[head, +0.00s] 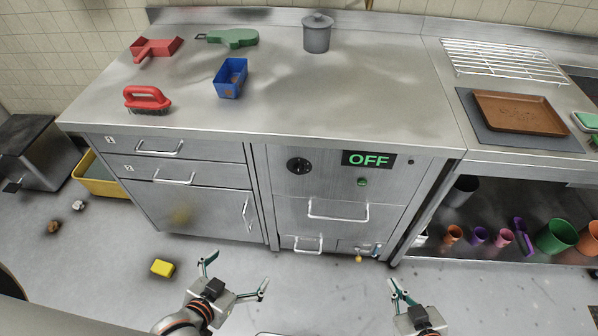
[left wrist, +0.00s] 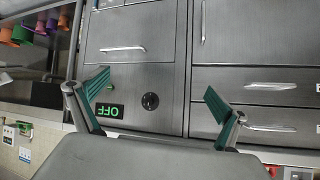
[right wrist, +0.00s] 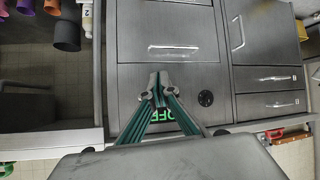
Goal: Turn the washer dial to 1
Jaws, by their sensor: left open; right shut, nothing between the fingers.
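The washer is the grey metal front under the counter, with a round black dial (head: 299,165) at its upper left. A display (head: 369,159) right of the dial reads OFF in green, with a small green button (head: 362,182) below it. My left gripper (head: 236,272) is open and empty, in front of and below the washer, apart from it. In the left wrist view the dial (left wrist: 150,101) shows between its spread fingers, farther off. My right gripper (head: 403,289) is lower right, apart from the washer. In the right wrist view its fingers (right wrist: 160,88) are together and partly hide the display; the dial (right wrist: 206,98) is to their right.
A yellow block (head: 163,268) lies on the floor by my left gripper. Drawer handles and a washer door handle (head: 338,216) stick out below the dial. Several cups stand on the right lower shelf. The floor before the washer is mostly clear.

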